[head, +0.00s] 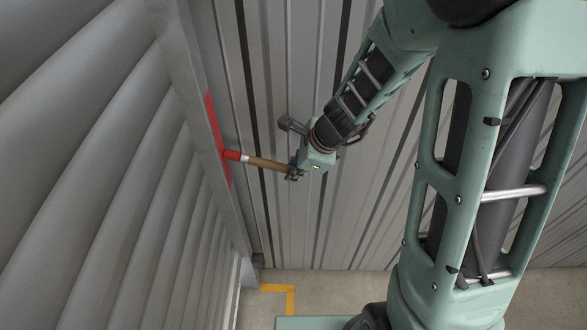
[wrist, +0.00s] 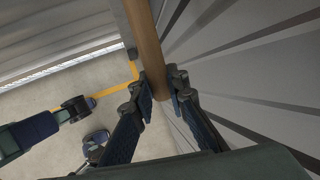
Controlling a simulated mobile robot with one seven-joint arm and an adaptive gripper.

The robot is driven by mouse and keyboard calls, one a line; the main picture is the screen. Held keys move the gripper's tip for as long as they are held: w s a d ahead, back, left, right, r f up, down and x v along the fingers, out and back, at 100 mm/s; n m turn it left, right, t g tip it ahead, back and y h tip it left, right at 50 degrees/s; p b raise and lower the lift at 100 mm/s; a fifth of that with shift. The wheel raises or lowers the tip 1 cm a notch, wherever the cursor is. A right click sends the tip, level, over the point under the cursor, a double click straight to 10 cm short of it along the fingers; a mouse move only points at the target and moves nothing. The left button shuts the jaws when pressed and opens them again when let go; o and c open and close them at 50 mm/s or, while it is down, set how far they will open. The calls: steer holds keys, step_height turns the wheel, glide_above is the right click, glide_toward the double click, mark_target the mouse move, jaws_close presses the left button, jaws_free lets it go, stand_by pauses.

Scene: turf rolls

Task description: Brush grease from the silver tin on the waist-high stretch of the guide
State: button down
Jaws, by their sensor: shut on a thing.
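My gripper (head: 293,172) is shut on the wooden handle of a brush (head: 268,164). The brush lies nearly level, pointing left, with a pale band and a red head. The head is at the grey upright guide (head: 193,83) beside the shutter and appears to touch it. A red stretch (head: 213,122) runs along the guide above and below the brush head. In the wrist view, my gripper (wrist: 161,88) has both fingers against the handle (wrist: 146,45); the brush head is out of that view. The silver tin is in neither view.
A ribbed grey roller shutter (head: 110,170) fills the left. A corrugated metal wall (head: 290,80) stands behind my gripper. The concrete floor (head: 340,295) below carries a yellow line (head: 278,287) near the guide's foot.

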steer(key=shift+r+p, duration=1.45)
steer(key=shift+r, duration=0.1)
step_height(320, 180, down, 6)
steer(key=b, duration=0.6)
steer(key=shift+f, duration=0.15)
stand_by(0.3)
steer(key=d+b, duration=0.1)
steer(key=d, duration=0.5)
steer(key=shift+s+d, duration=0.1)
stand_by(0.4)
steer(key=shift+d+b, duration=0.35)
steer(key=shift+d, duration=1.05)
